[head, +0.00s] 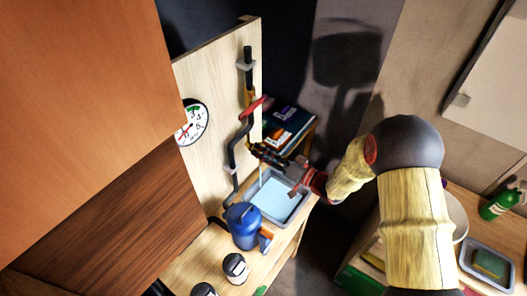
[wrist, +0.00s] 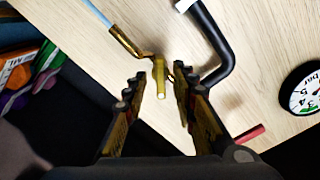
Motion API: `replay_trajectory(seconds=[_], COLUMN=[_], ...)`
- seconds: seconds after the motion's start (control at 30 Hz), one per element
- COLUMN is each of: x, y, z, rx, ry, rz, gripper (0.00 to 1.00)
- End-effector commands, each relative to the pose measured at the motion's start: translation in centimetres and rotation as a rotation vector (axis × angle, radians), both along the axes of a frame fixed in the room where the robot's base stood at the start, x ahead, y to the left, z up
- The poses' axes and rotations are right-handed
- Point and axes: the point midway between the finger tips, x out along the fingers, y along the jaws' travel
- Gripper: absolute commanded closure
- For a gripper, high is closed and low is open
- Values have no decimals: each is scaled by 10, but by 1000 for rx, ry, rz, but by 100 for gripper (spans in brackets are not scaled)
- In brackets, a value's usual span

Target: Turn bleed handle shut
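In the wrist view, a small yellow-brass handle (wrist: 161,80) stands out from a brass fitting (wrist: 130,42) on the light wooden panel. I take it to be the bleed handle. My gripper (wrist: 159,82) is open, with one finger on each side of this handle. Gaps show between the handle and both fingers. In the head view my gripper (head: 256,152) reaches toward the panel (head: 212,88) beside the black pipe, above the grey tray. The handle cannot be made out there.
A black pipe (wrist: 214,40) bends close to my right finger. A red lever (head: 253,106) is on the pipework; a round gauge (head: 191,123) is on the panel. Below are a grey tray (head: 300,209) with pale blue contents and a blue jug (head: 243,228). Books (head: 287,128) lie behind.

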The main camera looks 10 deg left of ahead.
Motion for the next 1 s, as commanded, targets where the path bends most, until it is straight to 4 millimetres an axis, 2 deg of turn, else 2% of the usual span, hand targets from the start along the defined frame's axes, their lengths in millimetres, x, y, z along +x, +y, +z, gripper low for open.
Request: replay_trajectory(seconds=[0.23, 0.37, 0.8, 1.0], x=[0, -3, -35, -43], y=[-1, -10, -87, -107], z=[0, 0, 0, 0], rx=[0, 0, 0, 0], ry=[0, 0, 1, 1], rz=[0, -1, -4, -2], gripper=[73, 73, 73, 73])
